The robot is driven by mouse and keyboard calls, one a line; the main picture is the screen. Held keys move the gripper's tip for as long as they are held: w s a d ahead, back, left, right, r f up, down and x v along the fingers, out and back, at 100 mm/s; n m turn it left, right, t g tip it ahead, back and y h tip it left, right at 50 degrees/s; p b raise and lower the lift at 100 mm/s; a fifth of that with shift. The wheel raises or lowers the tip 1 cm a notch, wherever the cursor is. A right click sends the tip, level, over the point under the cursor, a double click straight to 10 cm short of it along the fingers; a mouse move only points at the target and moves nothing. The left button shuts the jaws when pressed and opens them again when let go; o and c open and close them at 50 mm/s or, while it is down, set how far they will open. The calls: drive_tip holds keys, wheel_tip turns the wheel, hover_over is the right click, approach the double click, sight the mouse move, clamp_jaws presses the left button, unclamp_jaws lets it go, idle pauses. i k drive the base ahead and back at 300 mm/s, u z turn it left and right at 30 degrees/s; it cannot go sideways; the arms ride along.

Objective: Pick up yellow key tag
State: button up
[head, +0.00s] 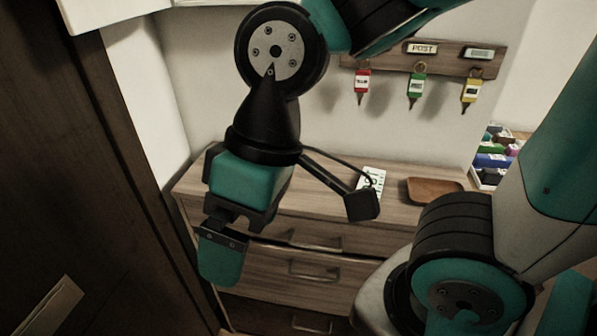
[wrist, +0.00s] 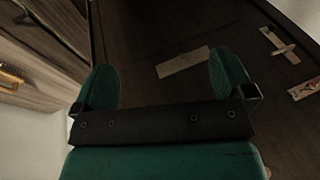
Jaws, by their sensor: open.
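The yellow key tag (head: 471,91) hangs with its key from the rightmost hook of a wooden key rack (head: 440,63) on the back wall, in the head view. A green key tag (head: 416,87) and a red key tag (head: 362,82) hang to its left. My gripper (head: 222,258) is in front of the dresser's left side, low and far to the left of the yellow tag. In the wrist view my gripper (wrist: 160,80) is open, with nothing between its two teal fingers. The wrist view does not show the key tags.
A wooden dresser (head: 320,262) stands below the rack. On its top are a brown tray (head: 435,190) and a white card (head: 372,180). A dark door (head: 55,150) is close on the left. Colourful items (head: 492,158) sit at the right.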

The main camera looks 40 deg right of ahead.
sight(471, 88)
drive_tip(key=z, duration=1.45)
